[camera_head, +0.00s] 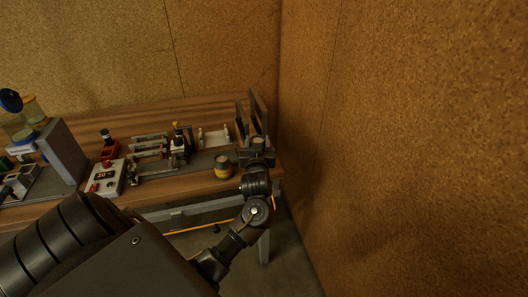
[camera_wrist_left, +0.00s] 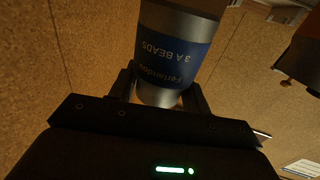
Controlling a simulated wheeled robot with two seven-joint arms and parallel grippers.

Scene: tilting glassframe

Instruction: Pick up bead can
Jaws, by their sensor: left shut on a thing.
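The bead can (camera_wrist_left: 172,52) fills the top middle of the left wrist view. It is a grey cylinder with a blue label reading "3 A BEADS", upside down in that picture. My left gripper (camera_wrist_left: 165,92) is shut on it, with a dark finger on each side near its end. In the head view my left gripper (camera_head: 257,153) is at the right end of the wooden bench, and the top of the can shows small between its fingers. Whether the can touches the bench is unclear. My right gripper is not in view.
A yellow-brown can (camera_head: 222,166) stands on the bench (camera_head: 200,185) just left of my gripper. Dark upright panels (camera_head: 258,110) rise behind the gripper. A white control box with red buttons (camera_head: 105,179) stands further left. A cork-like wall (camera_head: 400,150) is close on the right.

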